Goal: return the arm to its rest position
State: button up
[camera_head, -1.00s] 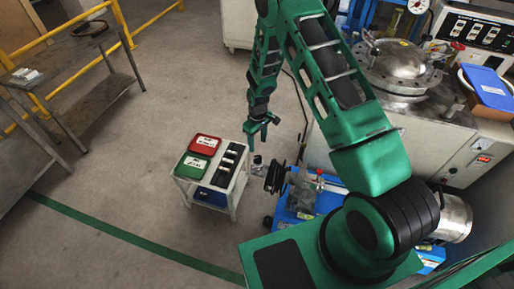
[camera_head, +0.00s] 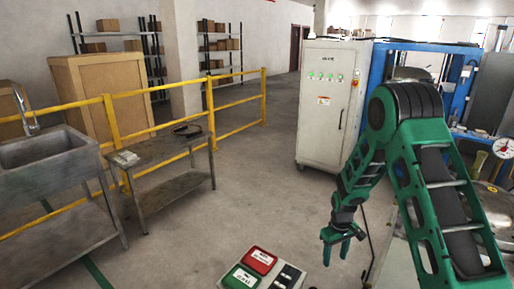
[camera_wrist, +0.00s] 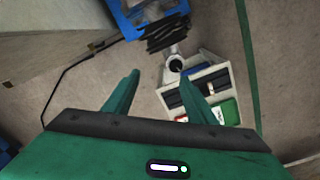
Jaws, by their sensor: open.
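My green arm reaches down from the right in the head view, with my gripper (camera_head: 342,245) at its end. The gripper hangs above the floor, just right of and above the small cart's red and green bins. In the wrist view my gripper (camera_wrist: 158,95) shows two green fingers spread wide apart with nothing between them. The small cart (camera_wrist: 224,75) lies beyond the right finger, which hides part of it.
The cart carries a red bin (camera_head: 260,260) and a green bin (camera_head: 241,277). A white cabinet (camera_head: 327,110) stands behind the arm, and machines crowd the right. A metal table (camera_head: 165,150) and yellow railing (camera_head: 237,108) stand left. Open floor lies between.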

jog(key=s+d+r+m, duration=0.2)
jog(key=s+d+r, duration=0.25)
jog(key=r, duration=0.25)
jog(key=s+d+r+m, duration=0.1)
jog(key=s+d+r, duration=0.2)
jog(key=s+r, duration=0.4)
jog(key=s+d+r+m, duration=0.2)
jog(key=s+d+r, duration=0.15)
jog(key=r, duration=0.45)
jog(key=s+r+m, duration=0.2)
jog(key=s+r, duration=0.2)
jog(key=s, duration=0.7)
jog(key=s+r+m, duration=0.3)
jog(key=s+r, duration=0.1)
jog(key=s, duration=0.8)
jog(key=shift+s+r+y, duration=0.2)
jog(key=shift+r+y, duration=0.1)
jog(key=shift+w+f, duration=0.25)
jog(key=shift+w, duration=0.4)
